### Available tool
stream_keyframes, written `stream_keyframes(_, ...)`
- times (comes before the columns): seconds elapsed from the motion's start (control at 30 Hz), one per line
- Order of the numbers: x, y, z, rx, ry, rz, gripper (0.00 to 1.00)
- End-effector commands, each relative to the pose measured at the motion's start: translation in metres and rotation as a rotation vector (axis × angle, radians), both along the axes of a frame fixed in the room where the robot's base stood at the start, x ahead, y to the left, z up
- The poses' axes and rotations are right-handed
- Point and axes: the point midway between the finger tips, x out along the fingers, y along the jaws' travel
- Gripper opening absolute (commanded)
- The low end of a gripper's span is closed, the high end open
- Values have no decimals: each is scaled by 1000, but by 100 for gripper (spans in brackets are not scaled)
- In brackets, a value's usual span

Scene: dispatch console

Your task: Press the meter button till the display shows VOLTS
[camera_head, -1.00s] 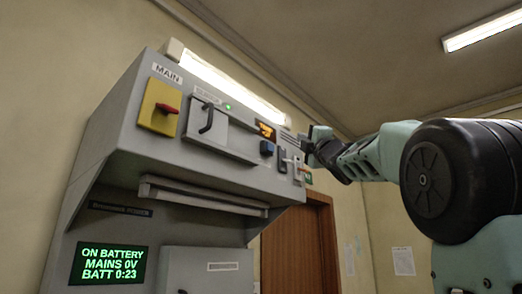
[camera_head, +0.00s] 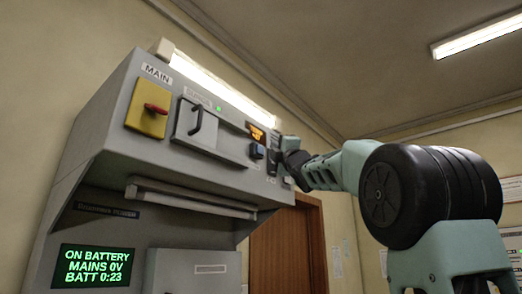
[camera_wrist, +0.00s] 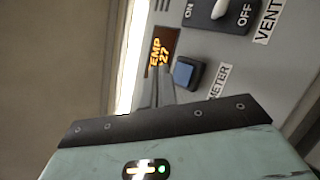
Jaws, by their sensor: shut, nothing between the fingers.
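The meter display (camera_head: 257,133) is a small orange-lit window on the sloping console face. In the wrist view the display (camera_wrist: 160,53) reads TEMP with 27 below it, turned sideways. The blue square meter button (camera_wrist: 185,72) is beside the display, next to the METER label (camera_wrist: 217,82); the button also shows in the head view (camera_head: 257,151). My gripper (camera_wrist: 160,82) is shut and empty. Its fingertips show in front of the panel by the display and button, partly covering the display's lower edge. I cannot tell whether they touch the panel.
A VENT switch (camera_wrist: 221,11) with ON and OFF marks is near the button. The yellow MAIN plate with a red handle (camera_head: 156,109) and a handled cover (camera_head: 196,123) are further left. A green-text screen (camera_head: 95,266) is below. A long lamp (camera_head: 215,82) runs along the top.

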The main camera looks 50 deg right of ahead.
Motion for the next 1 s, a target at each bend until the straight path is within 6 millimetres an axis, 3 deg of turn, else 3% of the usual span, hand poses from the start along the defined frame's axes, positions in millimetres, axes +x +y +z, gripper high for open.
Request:
stream_keyframes(0.3,22,2,-1,0,-1,0,0)
stream_keyframes(1.0,22,2,0,0,0,0,0)
